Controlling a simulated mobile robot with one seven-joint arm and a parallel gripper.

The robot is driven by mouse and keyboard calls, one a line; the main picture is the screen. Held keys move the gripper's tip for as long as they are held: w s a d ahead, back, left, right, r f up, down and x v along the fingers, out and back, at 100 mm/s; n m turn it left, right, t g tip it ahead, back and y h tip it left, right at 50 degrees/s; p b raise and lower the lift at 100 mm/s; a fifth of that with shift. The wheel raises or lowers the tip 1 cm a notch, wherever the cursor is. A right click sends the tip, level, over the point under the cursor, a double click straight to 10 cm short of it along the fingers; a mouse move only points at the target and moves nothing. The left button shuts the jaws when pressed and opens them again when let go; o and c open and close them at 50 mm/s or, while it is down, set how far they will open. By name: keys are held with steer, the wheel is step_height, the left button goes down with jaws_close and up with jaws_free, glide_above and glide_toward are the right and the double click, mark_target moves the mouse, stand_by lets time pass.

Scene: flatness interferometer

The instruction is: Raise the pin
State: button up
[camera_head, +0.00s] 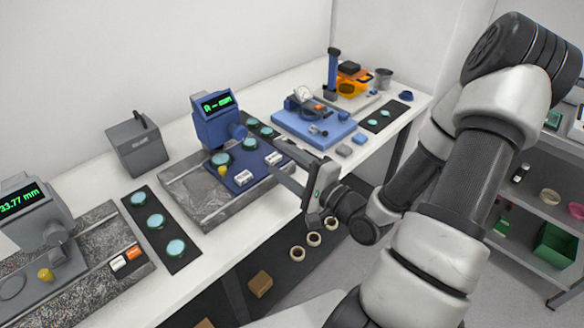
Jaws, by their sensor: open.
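The blue instrument (213,118) with a green display stands on a grey stone slab (185,192) in the middle of the bench. Its blue base plate (238,181) carries a yellow knob (222,171), teal discs and two small white buttons or labels (243,177). I cannot make out for certain which part is the pin; it may be small or hidden. My gripper (273,158) comes in from the right. Its fingers are apart and empty, by the right end of the blue base plate. I cannot tell if they touch anything.
Another display instrument (30,208) stands on a granite slab at left, beside a black strip of discs (160,229). A grey box (137,146) stands at the back. A blue plate with a dial gauge (315,127) lies beyond my gripper. Shelves (530,190) stand at right.

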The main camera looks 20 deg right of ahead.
steer(key=v, duration=0.3)
steer(key=shift+s+d+p, duration=0.1)
steer(key=shift+s+p, duration=0.15)
steer(key=shift+p, duration=0.15)
